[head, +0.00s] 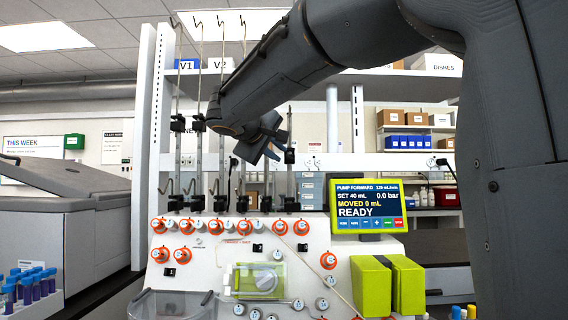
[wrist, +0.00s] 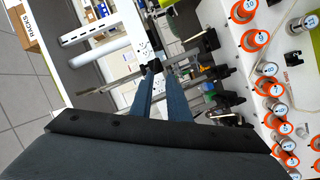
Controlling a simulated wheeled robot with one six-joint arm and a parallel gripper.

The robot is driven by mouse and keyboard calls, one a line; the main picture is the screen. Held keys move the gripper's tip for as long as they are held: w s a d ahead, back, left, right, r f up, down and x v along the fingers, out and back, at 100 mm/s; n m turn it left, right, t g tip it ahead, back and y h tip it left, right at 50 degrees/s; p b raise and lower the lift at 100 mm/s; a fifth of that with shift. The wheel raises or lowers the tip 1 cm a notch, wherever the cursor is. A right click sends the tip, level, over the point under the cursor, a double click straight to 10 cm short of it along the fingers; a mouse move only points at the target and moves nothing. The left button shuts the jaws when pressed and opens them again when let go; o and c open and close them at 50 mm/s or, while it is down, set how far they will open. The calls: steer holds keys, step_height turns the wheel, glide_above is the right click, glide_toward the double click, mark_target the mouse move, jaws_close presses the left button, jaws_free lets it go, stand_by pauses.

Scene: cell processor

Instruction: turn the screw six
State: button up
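The front of the cell processor (head: 215,255) carries several white numbered knobs, many in orange rings (head: 301,227). They also show along the right side of the wrist view (wrist: 257,40). My gripper (head: 276,146) is above the panel, in front of the upright metal rods. In the wrist view its two blue fingers (wrist: 161,76) have a gap between them and hold nothing. A black clamp (wrist: 153,66) shows near the fingertips. I cannot tell whether they touch it.
Several rods with black clamps (head: 178,123) rise behind the panel. A pump screen (head: 368,206) reading READY stands at its right, above green blocks (head: 371,285). A grey machine (head: 30,215) and a rack of blue-capped tubes (head: 28,284) are at left.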

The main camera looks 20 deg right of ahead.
mark_target(289, 157)
steer(key=x, duration=0.2)
steer(key=p+x, duration=0.1)
steer(key=x, duration=0.3)
steer(key=shift+w+d+r+p, duration=0.1)
steer(key=shift+d+r+p, duration=0.25)
steer(key=shift+d, duration=0.25)
steer(key=shift+w+d+f, duration=0.15)
steer(key=shift+w+d, duration=0.25)
steer(key=shift+w, duration=0.1)
jaws_close()
